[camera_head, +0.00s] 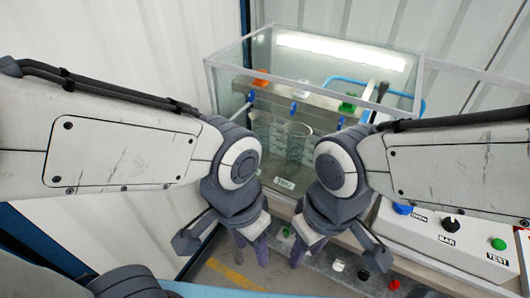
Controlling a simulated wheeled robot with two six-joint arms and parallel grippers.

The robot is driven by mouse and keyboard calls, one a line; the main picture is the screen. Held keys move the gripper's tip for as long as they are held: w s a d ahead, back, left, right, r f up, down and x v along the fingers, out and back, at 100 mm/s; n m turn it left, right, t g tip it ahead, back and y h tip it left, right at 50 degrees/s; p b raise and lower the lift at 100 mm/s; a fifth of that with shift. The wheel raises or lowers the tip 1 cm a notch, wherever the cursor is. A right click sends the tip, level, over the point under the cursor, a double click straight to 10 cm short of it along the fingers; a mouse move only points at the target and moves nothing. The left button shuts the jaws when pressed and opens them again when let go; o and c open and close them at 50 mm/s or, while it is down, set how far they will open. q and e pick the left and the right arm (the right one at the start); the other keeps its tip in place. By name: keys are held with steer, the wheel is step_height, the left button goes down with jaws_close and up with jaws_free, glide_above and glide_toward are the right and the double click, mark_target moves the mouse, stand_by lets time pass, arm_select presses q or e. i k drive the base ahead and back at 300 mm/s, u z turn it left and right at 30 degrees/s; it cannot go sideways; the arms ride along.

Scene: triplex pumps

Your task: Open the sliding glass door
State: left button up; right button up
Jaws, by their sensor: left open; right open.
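The sliding glass door (285,152) is the clear front pane of a glass cabinet in the middle of the head view. It appears closed, though my arms hide parts of its lower edge and right side. A small white label (285,184) sits low on it. My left gripper (252,250) hangs open and empty below the front of the cabinet, left of centre. My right gripper (301,252) is open and empty just right of it, also below the cabinet front. Neither gripper visibly touches the glass.
Inside the cabinet are orange, white and green blocks (348,103) with blue-handled valves (294,108) and a blue hose. A white control box (452,236) with knobs stands at right. Below is a shelf with coloured buttons (364,274). Corrugated white walls (120,60) surround the left side.

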mark_target(379, 108)
steer(key=k, duration=1.1)
steer(key=z, duration=0.7)
steer(key=i, duration=0.9)
steer(key=u, duration=0.5)
